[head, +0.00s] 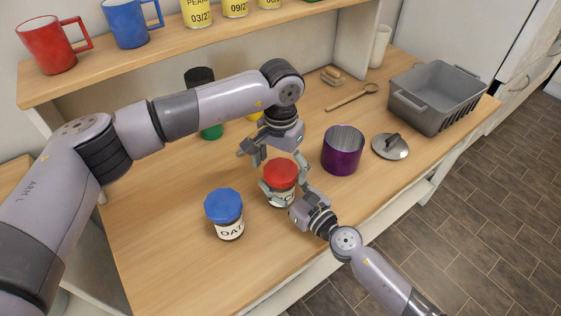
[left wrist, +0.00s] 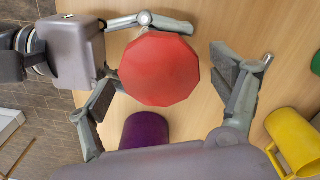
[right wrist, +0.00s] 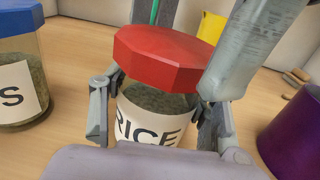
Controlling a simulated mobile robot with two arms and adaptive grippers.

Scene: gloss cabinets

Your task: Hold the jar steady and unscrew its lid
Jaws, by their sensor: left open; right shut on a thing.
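The jar (right wrist: 150,122) has a label reading RICE and a red faceted lid (head: 281,172); it stands upright on the wooden counter. The lid sits on top of the jar, and it also shows from above in the left wrist view (left wrist: 159,68). My right gripper (head: 279,196) is shut around the jar's body below the lid; in the right wrist view its fingers lie on both sides of the jar. My left gripper (head: 271,160) is open above the lid, its fingers spread and apart from it. Part of the label is hidden by my right gripper.
A jar with a blue lid (head: 224,206) stands close left of the red-lidded jar. A purple pot (head: 342,150) stands to the right, with a metal lid (head: 390,146) and a grey bin (head: 437,97) beyond. A yellow mug (left wrist: 294,140) is behind. The counter's front left is clear.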

